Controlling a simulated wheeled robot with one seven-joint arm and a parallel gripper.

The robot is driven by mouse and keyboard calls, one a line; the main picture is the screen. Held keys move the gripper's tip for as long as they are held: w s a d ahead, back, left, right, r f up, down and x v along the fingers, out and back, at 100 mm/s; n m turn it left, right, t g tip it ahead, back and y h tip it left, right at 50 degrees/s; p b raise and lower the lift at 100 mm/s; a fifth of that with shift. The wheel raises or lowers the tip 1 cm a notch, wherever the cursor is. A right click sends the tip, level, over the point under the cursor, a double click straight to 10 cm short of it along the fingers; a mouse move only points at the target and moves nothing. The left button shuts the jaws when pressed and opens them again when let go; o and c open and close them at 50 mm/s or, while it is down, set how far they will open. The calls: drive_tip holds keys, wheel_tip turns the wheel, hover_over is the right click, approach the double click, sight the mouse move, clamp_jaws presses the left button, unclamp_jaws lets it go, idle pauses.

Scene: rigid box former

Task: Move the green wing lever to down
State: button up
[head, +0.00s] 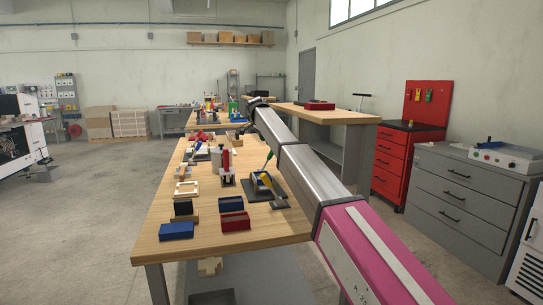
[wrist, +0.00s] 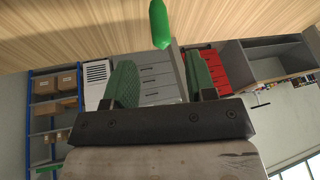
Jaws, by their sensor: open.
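No contact with the handle shows.
The wooden workbench (head: 165,225) carries a blue bin (head: 176,231), a red bin (head: 235,222) and a red-topped clamp (head: 227,167). A second wooden table (head: 340,115) stands behind my arm. A red drawer cabinet (head: 395,160) and grey drawers (head: 450,190) stand to the right.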

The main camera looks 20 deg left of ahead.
sight(271, 154)
drive_tip(key=x, duration=0.9)
clamp_jaws()
